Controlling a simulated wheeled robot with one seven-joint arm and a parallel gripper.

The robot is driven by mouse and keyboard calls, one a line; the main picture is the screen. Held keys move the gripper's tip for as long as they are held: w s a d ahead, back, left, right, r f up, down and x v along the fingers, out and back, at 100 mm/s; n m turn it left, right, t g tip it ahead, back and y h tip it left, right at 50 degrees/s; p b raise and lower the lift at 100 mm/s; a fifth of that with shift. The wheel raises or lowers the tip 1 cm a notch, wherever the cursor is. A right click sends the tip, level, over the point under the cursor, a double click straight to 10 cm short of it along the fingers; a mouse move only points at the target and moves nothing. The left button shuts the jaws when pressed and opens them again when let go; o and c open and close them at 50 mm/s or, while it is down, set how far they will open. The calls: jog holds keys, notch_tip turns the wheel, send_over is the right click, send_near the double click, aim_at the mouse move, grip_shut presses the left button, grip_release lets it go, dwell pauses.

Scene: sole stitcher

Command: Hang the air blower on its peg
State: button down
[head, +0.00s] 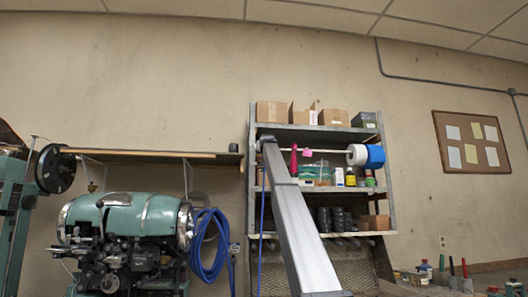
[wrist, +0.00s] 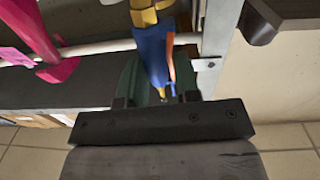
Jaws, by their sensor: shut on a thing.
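In the wrist view my gripper (wrist: 157,88) is shut on the air blower (wrist: 152,48), a blue body with an orange lever and a brass fitting at the picture's top. The dark green fingers lie on both sides of it. A light rod (wrist: 100,46) runs across behind the blower. A small metal bracket (wrist: 206,64) sits on the rack's upright just right of it; I cannot tell whether this is the peg. In the head view my arm reaches the rack and mostly hides the gripper and blower. A blue hose (head: 262,222) hangs below there.
A pink tool (wrist: 45,35) is close beside the blower at the rod, which also carries a white and blue roll (head: 366,156). The metal rack (head: 385,150) holds boxes, bottles and jars. Left stand a wooden wall shelf (head: 150,157) and green stitching machine (head: 125,220).

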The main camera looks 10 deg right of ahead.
jog(key=shift+w+f, duration=0.1)
jog(key=shift+f, duration=0.25)
dwell(0.3)
dwell(0.4)
jog(key=c, duration=0.8)
grip_release()
jog(key=shift+o, duration=0.2)
jog(key=o, duration=0.3)
jog(key=s, duration=1)
